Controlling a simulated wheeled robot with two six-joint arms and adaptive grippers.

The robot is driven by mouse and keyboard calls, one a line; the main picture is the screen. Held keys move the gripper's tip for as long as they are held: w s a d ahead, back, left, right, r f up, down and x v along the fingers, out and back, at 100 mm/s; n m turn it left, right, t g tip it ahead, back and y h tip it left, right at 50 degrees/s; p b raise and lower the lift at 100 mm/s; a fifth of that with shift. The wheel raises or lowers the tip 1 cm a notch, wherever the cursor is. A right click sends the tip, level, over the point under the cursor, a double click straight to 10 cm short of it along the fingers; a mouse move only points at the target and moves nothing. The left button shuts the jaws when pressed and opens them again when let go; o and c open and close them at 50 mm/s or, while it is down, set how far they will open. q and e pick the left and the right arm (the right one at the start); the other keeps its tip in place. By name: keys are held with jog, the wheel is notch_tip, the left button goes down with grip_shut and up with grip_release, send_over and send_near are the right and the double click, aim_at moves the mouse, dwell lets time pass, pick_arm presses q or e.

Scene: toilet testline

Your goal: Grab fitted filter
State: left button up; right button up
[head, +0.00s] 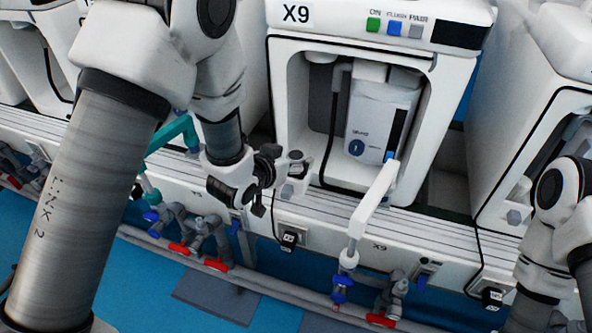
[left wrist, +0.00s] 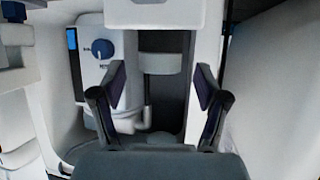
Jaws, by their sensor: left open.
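The station marked X9 (head: 296,14) has an open bay with a white box-shaped unit (head: 381,118) with a blue knob. I take the pale grey cylindrical part (left wrist: 158,64) in the left wrist view, right of the knobbed unit, to be the fitted filter; this is uncertain. In the head view a grey cylinder (head: 321,75) shows at the bay's upper left. My left gripper (head: 268,186) is just left of the bay. In the left wrist view its two fingers (left wrist: 160,106) are apart and empty, with the pale part beyond them. My right gripper is out of view.
A white swing arm (head: 374,200) stands in front of the bay's right side. A black hose (head: 332,130) hangs inside the bay. Pipes with red and blue valves (head: 205,238) run along the low front. Neighbouring stations (head: 545,140) stand close on both sides.

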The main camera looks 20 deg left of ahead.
pick_arm(q)
jog(key=x, duration=0.2)
jog(key=shift+w+f, duration=0.2)
jog(key=shift+w, duration=0.05)
jog(key=shift+s, duration=0.1)
jog(key=c, duration=1.3)
jog(key=shift+r, duration=0.15)
